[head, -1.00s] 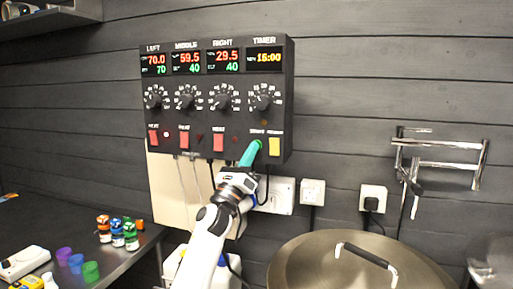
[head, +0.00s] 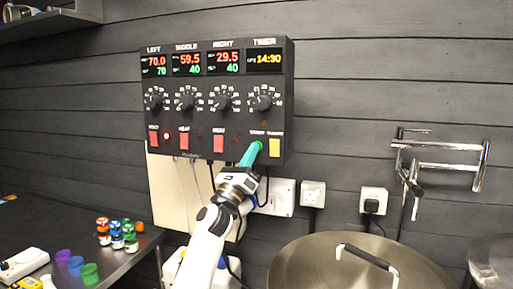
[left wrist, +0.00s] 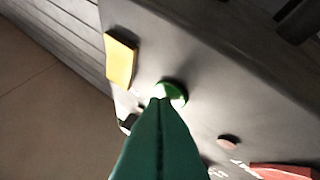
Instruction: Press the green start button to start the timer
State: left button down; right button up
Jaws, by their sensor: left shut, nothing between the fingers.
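The black control box (head: 216,125) hangs on the dark plank wall. Its green start button (head: 260,144) sits at the lower right, under the timer knob, and shows as a green disc in the left wrist view (left wrist: 174,90). My left gripper (head: 253,154) has teal fingers, shut and empty, pointing up at the button. In the left wrist view its fingertips (left wrist: 157,102) overlap the button's near edge; whether they touch it I cannot tell. The yellow timer display (head: 265,60) seems to read 14:30. My right gripper is not in view.
A yellow button (head: 275,148) sits just right of the green one, and red switches (head: 218,144) lie to the left. Wall sockets (head: 313,193) are below the box. A large lidded kettle (head: 310,262) stands at the lower right. Small bottles (head: 117,236) stand on the left counter.

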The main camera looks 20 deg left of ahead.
pick_arm(q)
jog(key=shift+s, duration=0.7)
jog(key=s+p, duration=0.3)
jog(key=s, duration=0.2)
jog(key=shift+a, duration=0.1)
jog(key=shift+f, duration=0.15)
dwell(0.4)
